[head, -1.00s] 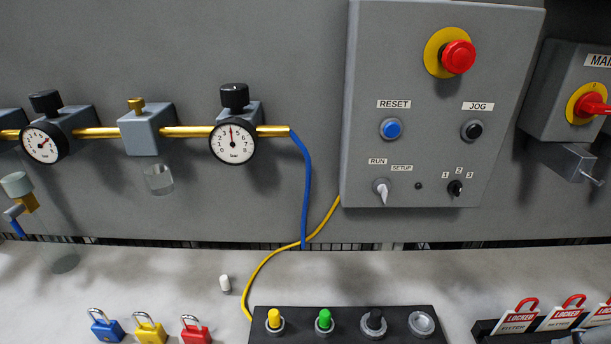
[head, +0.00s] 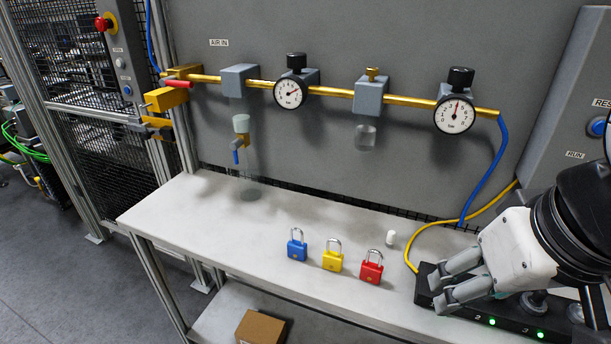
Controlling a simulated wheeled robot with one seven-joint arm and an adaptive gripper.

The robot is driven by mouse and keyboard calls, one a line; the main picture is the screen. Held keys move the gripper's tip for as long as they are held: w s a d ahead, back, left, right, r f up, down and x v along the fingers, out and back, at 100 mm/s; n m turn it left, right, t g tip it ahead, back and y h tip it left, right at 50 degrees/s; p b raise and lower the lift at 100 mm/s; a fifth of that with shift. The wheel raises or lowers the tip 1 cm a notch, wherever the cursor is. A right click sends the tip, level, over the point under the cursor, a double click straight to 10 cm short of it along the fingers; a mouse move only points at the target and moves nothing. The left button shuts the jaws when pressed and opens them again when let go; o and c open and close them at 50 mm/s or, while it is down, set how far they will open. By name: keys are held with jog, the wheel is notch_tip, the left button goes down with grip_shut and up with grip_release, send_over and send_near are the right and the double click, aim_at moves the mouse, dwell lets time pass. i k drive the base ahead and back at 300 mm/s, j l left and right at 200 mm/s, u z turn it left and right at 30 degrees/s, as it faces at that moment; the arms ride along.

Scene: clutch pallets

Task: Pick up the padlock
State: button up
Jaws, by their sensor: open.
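Three padlocks stand upright in a row on the pale bench top, each with its silver shackle up. The blue padlock (head: 297,249) is on the left, the yellow padlock (head: 332,260) in the middle and the red padlock (head: 371,271) on the right. The task does not say which one is meant. My gripper (head: 442,290) is at the right, its grey fingers pointing left over the black button box. It is open and empty, to the right of the red padlock and apart from it.
The black button box (head: 424,296) with lit green lamps lies under my gripper. A small white cylinder (head: 390,238) stands behind the red padlock. Gauges and a brass pipe (head: 330,90) run along the back panel.

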aim_at(334, 261)
jog(key=u, duration=0.35)
jog(key=k+j+z, duration=0.2)
jog(key=j, duration=0.25)
jog(key=j+z, duration=0.2)
jog(key=j, duration=0.25)
jog(key=k+j+z, duration=0.15)
jog(key=j, duration=0.25)
jog(key=k+j+z, duration=0.2)
jog(key=j, duration=0.2)
jog(key=k+j+z, duration=0.2)
jog(key=j, duration=0.2)
jog(key=k+j+z, duration=0.2)
jog(key=j, duration=0.15)
